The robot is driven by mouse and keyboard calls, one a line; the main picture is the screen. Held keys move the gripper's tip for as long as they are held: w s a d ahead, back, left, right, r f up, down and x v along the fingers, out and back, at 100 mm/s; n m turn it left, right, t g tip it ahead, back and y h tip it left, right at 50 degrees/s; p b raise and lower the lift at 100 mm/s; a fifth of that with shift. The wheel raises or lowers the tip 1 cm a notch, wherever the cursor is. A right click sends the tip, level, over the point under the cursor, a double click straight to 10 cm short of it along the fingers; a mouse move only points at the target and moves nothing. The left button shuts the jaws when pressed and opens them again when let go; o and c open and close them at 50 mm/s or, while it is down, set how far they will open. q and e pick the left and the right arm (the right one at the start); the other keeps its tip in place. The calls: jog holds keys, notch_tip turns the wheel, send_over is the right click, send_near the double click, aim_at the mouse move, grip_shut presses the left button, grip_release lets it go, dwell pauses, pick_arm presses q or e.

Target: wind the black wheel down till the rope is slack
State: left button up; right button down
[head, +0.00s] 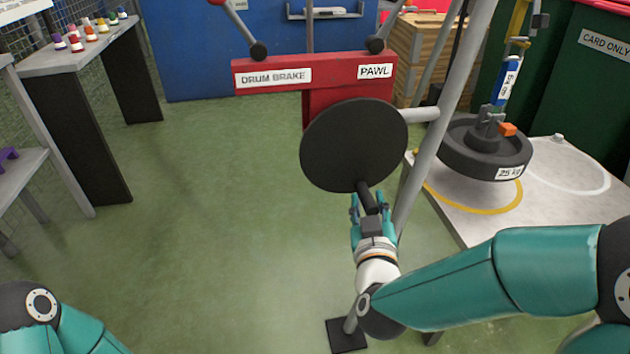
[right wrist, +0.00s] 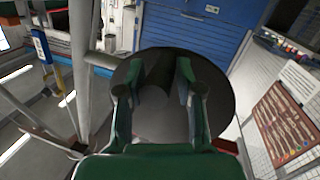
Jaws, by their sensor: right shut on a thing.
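The black wheel (head: 353,145) is a plain disc on the front of a red winch housing (head: 315,75) labelled DRUM BRAKE and PAWL. A dark handle (head: 366,196) sticks out from its lower edge. My right gripper (head: 369,212) is shut on this handle. In the right wrist view the wheel (right wrist: 215,95) fills the middle, with my right gripper's fingers (right wrist: 160,95) on either side of the handle. A black 25 kg weight (head: 484,150) hangs at right from a blue and yellow hanger (head: 510,80), seemingly just above the platform. The rope cannot be made out clearly. My left gripper is out of view.
A grey post (head: 440,120) rises between wheel and weight. The pale platform (head: 560,215) bears a yellow ring. A table with coloured pieces (head: 75,60) is at left; green floor lies between.

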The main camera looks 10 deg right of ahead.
jog(key=shift+d+r+n, duration=0.2)
jog(key=shift+d+n, duration=0.6)
jog(key=shift+d, duration=0.2)
jog(key=shift+d+r+t, duration=0.1)
jog(key=shift+t, duration=0.2)
jog(key=shift+d+r+n+t+h, duration=0.35)
jog(key=shift+d+n, duration=0.35)
jog(key=shift+n, duration=0.5)
jog(key=shift+r, duration=0.1)
jog(key=shift+d+r+n+t, duration=0.25)
jog(key=shift+d+r+n, duration=0.4)
jog(key=shift+n, duration=0.55)
jog(key=shift+d, duration=0.1)
